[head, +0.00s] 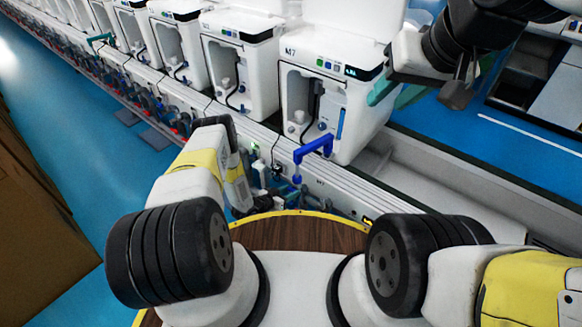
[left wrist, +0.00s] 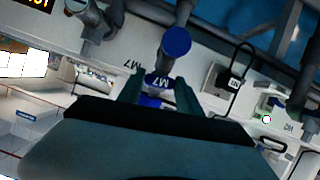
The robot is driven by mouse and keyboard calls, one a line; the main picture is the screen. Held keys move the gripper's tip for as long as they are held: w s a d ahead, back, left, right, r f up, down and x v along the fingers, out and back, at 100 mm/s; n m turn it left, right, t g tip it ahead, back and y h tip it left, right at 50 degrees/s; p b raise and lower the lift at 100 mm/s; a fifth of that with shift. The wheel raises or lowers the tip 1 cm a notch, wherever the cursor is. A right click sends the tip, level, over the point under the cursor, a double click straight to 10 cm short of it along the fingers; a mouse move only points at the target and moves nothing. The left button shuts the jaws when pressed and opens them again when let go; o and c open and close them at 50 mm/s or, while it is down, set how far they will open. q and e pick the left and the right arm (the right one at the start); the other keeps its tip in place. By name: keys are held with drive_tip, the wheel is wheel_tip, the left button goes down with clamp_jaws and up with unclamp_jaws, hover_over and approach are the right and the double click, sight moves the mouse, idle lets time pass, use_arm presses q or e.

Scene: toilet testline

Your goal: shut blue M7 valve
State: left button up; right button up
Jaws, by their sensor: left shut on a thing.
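In the left wrist view, the blue M7 valve handle (left wrist: 158,82) sits between the two dark green fingers of my left gripper (left wrist: 157,95), which are shut on it. A round blue cap (left wrist: 176,40) on a pipe is just above it in the picture. In the head view, my left gripper (head: 258,200) is low beside the rail, and its fingertips and the valve handle are largely hidden. A bent blue pipe (head: 314,147) hangs in front of the M7 toilet (head: 340,90). My right gripper (head: 395,92) is raised beside this toilet, with teal fingers; its opening is unclear.
A row of white toilets (head: 240,55) runs along the pale rail (head: 215,108) to the upper left. Pipes and valves crowd the rail's front. A brown box (head: 35,220) stands at the left. Blue floor (head: 70,130) is open between box and line.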

use_arm(q)
drive_tip(key=shift+m+y, duration=0.5)
drive_tip(key=shift+m, duration=0.1)
drive_tip(key=o, duration=1.4)
drive_tip(key=shift+t, duration=0.3)
drive_tip(key=shift+s, duration=0.1)
drive_tip(key=v, duration=0.7)
drive_tip(key=shift+s+a+r, duration=0.15)
drive_tip(key=shift+s+a, duration=0.05)
drive_tip(key=shift+s, duration=0.05)
